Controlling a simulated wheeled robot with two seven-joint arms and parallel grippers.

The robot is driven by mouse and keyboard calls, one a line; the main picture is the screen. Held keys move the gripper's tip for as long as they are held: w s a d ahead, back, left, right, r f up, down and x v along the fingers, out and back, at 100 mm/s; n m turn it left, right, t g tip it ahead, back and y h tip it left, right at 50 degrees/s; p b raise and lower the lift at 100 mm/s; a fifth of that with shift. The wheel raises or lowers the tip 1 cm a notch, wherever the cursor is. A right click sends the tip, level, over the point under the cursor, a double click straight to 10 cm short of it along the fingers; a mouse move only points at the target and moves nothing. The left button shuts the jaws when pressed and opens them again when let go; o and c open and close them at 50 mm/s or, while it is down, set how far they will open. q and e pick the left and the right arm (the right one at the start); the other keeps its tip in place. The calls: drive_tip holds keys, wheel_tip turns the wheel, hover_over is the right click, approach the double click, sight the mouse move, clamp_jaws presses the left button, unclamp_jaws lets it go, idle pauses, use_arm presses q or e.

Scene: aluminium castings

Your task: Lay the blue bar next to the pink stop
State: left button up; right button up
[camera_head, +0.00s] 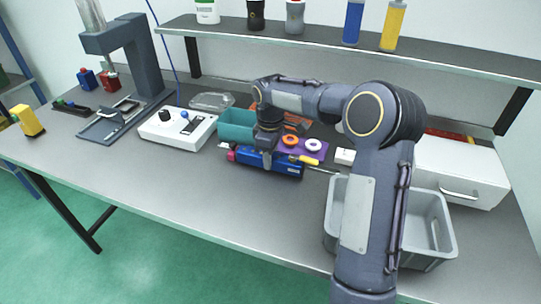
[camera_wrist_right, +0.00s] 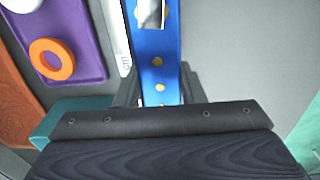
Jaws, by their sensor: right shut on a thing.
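The blue bar (camera_head: 285,169) lies low over the front middle of the table, just in front of the purple tray. My right gripper (camera_head: 266,150) reaches down from above and is shut on it. In the right wrist view the blue bar (camera_wrist_right: 158,60) runs up from between the fingers and shows orange spots and a white patch. The pink stop (camera_head: 231,155) shows at the bar's left end; I cannot tell whether they touch. The bar's underside is hidden, so I cannot tell whether it rests on the table. My left gripper is not in view.
Behind the bar are a teal bin (camera_head: 236,126) and a purple tray (camera_head: 317,149) with orange and white rings. A white control box (camera_head: 178,135) stands left. A grey crate (camera_head: 430,257) and white drawer unit (camera_head: 460,165) stand right. The table's front left is clear.

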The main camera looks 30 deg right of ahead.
drive_tip(key=shift+f, duration=0.55)
drive_tip(key=o, duration=1.2)
drive_tip(key=shift+r, duration=0.1)
